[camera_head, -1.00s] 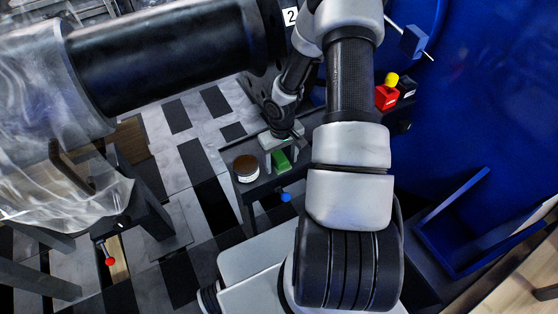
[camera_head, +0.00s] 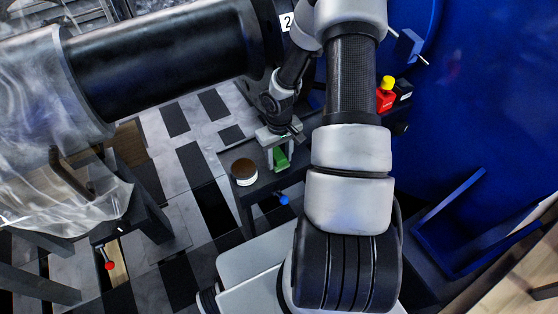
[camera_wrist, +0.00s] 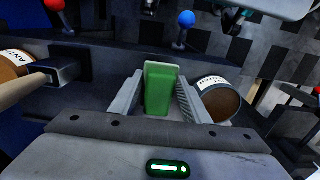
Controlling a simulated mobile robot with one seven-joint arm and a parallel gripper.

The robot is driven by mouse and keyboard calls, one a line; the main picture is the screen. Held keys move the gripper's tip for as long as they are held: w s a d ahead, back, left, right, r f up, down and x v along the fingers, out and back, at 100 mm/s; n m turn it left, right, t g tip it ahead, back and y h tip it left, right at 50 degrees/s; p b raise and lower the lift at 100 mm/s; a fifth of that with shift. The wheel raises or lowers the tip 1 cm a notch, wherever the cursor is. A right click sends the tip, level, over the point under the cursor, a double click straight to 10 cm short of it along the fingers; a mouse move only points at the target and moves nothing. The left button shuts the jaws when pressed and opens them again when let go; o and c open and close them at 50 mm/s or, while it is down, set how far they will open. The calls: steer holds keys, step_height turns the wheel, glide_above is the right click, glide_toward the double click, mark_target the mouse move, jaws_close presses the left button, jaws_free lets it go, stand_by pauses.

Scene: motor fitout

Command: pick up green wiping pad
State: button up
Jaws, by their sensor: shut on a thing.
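The green wiping pad (camera_wrist: 160,88) stands between the two fingers of my gripper (camera_wrist: 159,98) in the wrist view. My gripper is shut on it, with a finger against each side. In the head view the green pad (camera_head: 281,160) shows below my gripper (camera_head: 279,156), over the dark bench. I cannot tell whether the pad still touches the bench. Part of the pad is hidden by the fingers.
A round tin with a brown top (camera_head: 244,171) stands left of the pad on the dark bench (camera_head: 262,188). It also shows close to the right finger in the wrist view (camera_wrist: 219,100). A blue knob (camera_head: 284,200) sticks out at the bench front. A red bottle with a yellow cap (camera_head: 386,96) stands to the right.

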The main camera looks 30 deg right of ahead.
steer(key=s+b, duration=0.2)
steer(key=s, duration=1.6)
steer(key=w+r, duration=1.1)
steer(key=w, duration=0.5)
steer(key=w+a+r, duration=0.3)
steer(key=a+r, duration=0.4)
steer(key=r, duration=0.1)
steer(key=w+a+r, duration=0.3)
steer(key=a+r, duration=0.3)
steer(key=r, duration=0.2)
step_height(320, 180, up, 7)
steer(key=s+p, duration=0.2)
steer(key=p, duration=1.5)
steer(key=shift+s+d, duration=0.15)
steer(key=shift+s, duration=0.1)
steer(key=shift+f, duration=0.15)
